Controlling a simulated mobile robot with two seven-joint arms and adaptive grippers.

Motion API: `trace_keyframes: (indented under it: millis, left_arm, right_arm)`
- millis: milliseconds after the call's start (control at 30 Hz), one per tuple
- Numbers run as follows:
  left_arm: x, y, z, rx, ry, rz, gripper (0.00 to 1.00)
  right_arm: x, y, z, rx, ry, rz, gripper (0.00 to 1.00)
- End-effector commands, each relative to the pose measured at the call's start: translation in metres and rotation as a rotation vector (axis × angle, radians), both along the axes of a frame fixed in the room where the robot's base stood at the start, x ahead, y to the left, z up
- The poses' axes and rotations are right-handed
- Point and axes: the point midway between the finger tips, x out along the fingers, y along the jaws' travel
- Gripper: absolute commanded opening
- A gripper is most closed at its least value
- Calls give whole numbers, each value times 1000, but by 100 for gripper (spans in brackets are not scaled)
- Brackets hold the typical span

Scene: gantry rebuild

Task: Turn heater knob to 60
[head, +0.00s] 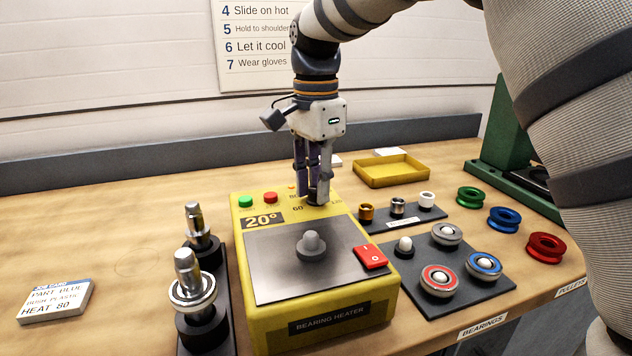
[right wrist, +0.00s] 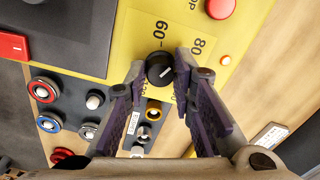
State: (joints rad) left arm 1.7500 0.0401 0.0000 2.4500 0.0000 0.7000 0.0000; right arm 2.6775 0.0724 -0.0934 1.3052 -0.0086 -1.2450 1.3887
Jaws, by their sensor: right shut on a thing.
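The yellow bearing heater (head: 262,325) stands on the bench, its panel reading 20°. Its black knob (right wrist: 160,70) sits between my right gripper's fingertips (right wrist: 160,72) in the right wrist view. The knob's white line slants to the upper right there, towards the 80 side; I cannot tell its exact setting. The printed 60 and 80 show beside the knob. In the head view, my right gripper (head: 312,197) points down at the heater's back edge, shut on the knob and largely hiding it. My left gripper is out of view.
A grey post (head: 311,244) stands on the heater's plate, beside a red switch (head: 370,257). Bearings sit on a dark mat (head: 470,298) to the right. Metal shafts (head: 193,275) stand left. A yellow tray (head: 392,172) and coloured pulleys (head: 503,220) lie farther right.

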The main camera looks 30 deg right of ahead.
Motion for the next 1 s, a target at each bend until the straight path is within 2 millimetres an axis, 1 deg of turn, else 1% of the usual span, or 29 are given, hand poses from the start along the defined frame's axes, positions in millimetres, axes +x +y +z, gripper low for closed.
trace_keyframes:
  millis: [300,600,800,1000]
  left_arm:
    - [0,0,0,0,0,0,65]
    - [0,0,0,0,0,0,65]
    - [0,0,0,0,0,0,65]
    - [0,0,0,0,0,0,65]
  right_arm:
    - [0,0,0,0,-2,295,0]
    - [0,0,0,0,-3,541,0]
    - [0,0,0,0,-3,655,0]
    - [0,0,0,-1,-3,725,0]
